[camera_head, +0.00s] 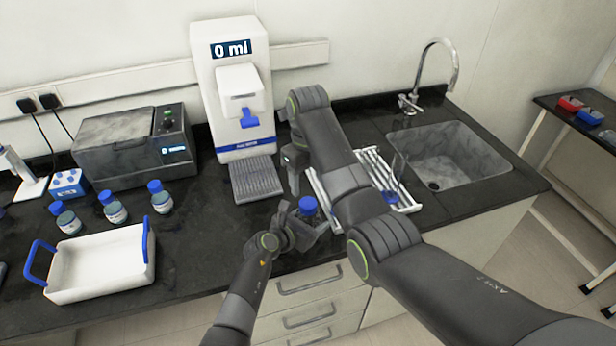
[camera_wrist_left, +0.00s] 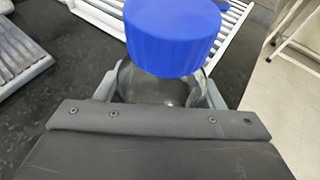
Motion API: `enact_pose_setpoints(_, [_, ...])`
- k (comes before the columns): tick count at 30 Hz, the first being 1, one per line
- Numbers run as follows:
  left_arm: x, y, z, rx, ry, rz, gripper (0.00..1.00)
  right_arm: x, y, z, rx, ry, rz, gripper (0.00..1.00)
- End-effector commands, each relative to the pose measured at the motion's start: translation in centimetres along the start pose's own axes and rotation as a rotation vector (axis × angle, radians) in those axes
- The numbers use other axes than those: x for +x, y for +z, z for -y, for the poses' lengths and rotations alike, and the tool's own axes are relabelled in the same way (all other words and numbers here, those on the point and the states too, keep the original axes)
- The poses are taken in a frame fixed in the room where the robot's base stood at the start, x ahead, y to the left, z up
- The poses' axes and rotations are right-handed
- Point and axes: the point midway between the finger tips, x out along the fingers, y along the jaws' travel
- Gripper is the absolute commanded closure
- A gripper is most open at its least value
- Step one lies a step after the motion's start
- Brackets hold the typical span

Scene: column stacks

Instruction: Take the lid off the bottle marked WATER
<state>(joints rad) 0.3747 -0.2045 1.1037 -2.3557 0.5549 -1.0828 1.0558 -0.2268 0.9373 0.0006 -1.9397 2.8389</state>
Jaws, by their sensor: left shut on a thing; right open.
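A bottle with a blue lid (camera_head: 308,205) stands near the front edge of the counter. The same blue lid (camera_wrist_left: 172,38) fills the upper middle of the left wrist view and sits on the bottle. My left gripper (camera_head: 308,228) is shut around the bottle body (camera_wrist_left: 160,88) below the lid. The bottle's label is hidden, so I cannot read WATER on it. My right gripper (camera_head: 296,180) is open, pointing down above and slightly left of the lid, apart from it; its fingers are partly hidden by my right arm.
A white dispenser (camera_head: 232,75) reading 0 ml stands behind. A white drying rack (camera_head: 413,206) and a sink (camera_head: 440,150) lie to the right. Several blue-lidded bottles (camera_head: 115,207), a grey machine (camera_head: 125,140) and a white tray (camera_head: 100,265) with blue handles stand to the left.

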Motion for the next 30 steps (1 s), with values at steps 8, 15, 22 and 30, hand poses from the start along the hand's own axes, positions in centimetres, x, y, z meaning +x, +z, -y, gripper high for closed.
enact_pose_setpoints(8, [0.0, 0.0, 0.0, 0.000, 0.000, 0.000, 1.00, 3.5, -0.1, -0.1, 0.009, 0.004, -0.004, 0.40])
enact_pose_setpoints(15, [0.0, 0.0, 0.0, 0.000, 0.000, 0.000, 1.00, 6.8, -0.1, -0.1, 0.008, 0.002, -0.004, 0.40])
enact_pose_setpoints(22, [0.0, 0.0, 0.0, 0.000, 0.000, 0.000, 1.00, 7.9, -0.1, 0.0, 0.007, 0.001, -0.002, 0.40])
enact_pose_setpoints(30, [0.0, 0.0, 0.0, 0.000, 0.000, 0.000, 1.00, 7.9, -0.1, 0.0, 0.007, 0.001, -0.001, 0.48])
